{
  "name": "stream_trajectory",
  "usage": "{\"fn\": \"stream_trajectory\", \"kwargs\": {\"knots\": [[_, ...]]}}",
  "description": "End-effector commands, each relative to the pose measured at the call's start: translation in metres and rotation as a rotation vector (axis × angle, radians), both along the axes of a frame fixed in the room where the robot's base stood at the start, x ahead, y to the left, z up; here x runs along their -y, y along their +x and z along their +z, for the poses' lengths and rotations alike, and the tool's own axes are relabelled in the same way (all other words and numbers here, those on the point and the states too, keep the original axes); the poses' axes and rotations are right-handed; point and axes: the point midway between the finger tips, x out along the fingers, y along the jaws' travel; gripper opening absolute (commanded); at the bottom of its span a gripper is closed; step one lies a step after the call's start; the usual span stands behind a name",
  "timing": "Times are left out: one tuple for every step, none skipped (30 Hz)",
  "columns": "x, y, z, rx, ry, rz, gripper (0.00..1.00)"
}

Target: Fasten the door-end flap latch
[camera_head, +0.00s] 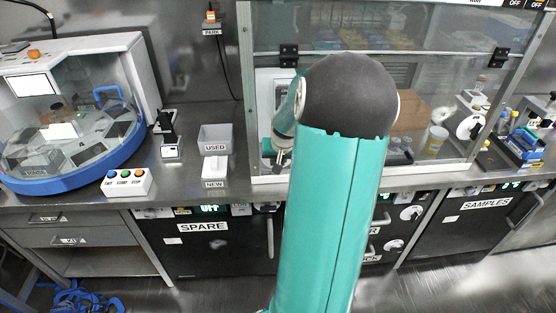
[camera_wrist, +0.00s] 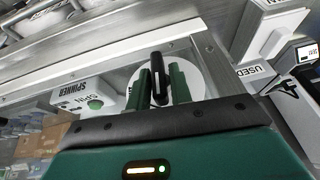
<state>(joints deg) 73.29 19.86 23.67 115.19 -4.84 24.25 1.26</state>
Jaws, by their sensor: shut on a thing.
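In the wrist view, a black bar-shaped handle (camera_wrist: 157,72) stands in front of a round white disc (camera_wrist: 196,80), beside a pale metal frame strip. It looks like the flap latch, though no label on it shows. My gripper (camera_wrist: 161,82) has its two green fingers on either side of the handle and is shut on it. In the head view, my gripper (camera_head: 280,158) shows only in part at the lower left corner of the glass-fronted hood (camera_head: 262,100). My own arm covers the handle and much of the hood front there.
A USED bin (camera_head: 215,138) and a NEW box (camera_head: 214,170) stand on the counter left of my gripper. A white button box (camera_head: 127,182) and a blue-rimmed machine (camera_head: 75,175) are farther left. A SPINNER box with a green button (camera_wrist: 92,98) shows in the wrist view.

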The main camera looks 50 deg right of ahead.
Motion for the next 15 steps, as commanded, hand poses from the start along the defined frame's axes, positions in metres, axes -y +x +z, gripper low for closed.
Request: {"fn": "stream_trajectory", "kwargs": {"knots": [[0.002,-0.0024,-0.0003,0.018,0.017,-0.007,0.0],[0.002,-0.0024,-0.0003,0.031,0.028,-0.007,0.0],[0.0023,-0.0028,-0.0002,0.049,0.044,-0.007,0.0],[0.0027,-0.0031,-0.0003,0.064,0.056,-0.008,0.0],[0.0029,-0.0033,-0.0004,0.08,0.07,-0.008,0.0],[0.0032,-0.0037,-0.0008,0.101,0.089,-0.008,0.0],[0.0032,-0.0037,-0.0009,0.118,0.104,-0.008,0.0],[0.0037,-0.0043,-0.0008,0.136,0.12,-0.009,0.0],[0.0037,-0.0045,-0.0009,0.159,0.141,-0.008,0.0],[0.004,-0.0048,-0.0012,0.178,0.157,-0.009,0.0],[0.004,-0.0046,-0.0013,0.198,0.173,-0.008,0.0],[0.0044,-0.005,-0.0013,0.224,0.197,-0.01,0.0],[0.0046,-0.0052,-0.0014,0.245,0.215,-0.009,0.0],[0.005,-0.0054,-0.0018,0.266,0.233,-0.009,0.0],[0.005,-0.0054,-0.0016,0.295,0.258,-0.008,0.0]]}}
